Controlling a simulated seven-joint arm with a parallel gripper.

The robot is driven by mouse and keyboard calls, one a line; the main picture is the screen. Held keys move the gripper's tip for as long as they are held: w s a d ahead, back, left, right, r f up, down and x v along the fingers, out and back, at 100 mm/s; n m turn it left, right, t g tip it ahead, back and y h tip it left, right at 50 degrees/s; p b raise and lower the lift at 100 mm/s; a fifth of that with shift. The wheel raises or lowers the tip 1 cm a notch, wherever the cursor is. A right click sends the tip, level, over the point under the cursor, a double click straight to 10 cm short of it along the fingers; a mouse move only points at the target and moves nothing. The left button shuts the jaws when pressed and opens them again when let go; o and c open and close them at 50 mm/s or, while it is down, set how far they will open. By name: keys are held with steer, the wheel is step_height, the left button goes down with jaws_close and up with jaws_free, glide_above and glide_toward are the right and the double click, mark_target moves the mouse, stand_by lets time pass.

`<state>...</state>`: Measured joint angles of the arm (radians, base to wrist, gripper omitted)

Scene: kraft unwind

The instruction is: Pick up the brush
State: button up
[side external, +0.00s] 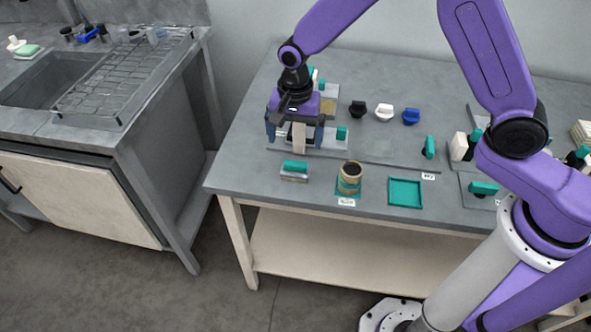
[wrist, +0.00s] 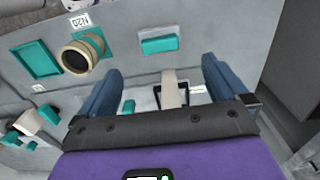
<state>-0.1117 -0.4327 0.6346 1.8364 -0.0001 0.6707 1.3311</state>
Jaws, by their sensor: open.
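A small block with a teal top and a pale grey lower part, which may be the brush (side external: 295,170), lies near the table's front left edge. It also shows at the top of the wrist view (wrist: 159,41), ahead of my fingers. My gripper (side external: 295,140) is open above the table's left part, behind that block and apart from it. In the wrist view, my gripper's blue fingers (wrist: 160,82) stand wide apart. A beige upright piece (wrist: 170,89) in a dark frame shows between them, and I see no contact with it. My gripper hides part of the area below.
A tan roll (side external: 350,177) stands on a teal base near the front edge. To its right is a teal tray (side external: 405,193). Black, white and blue knobs (side external: 384,112) stand farther back. A teal-handled piece (side external: 430,147) stands right. The grey table (side external: 240,165) is bare at front left.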

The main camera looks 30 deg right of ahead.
mark_target(295, 163)
step_height(295, 163, down, 11)
steer(key=c, duration=1.1)
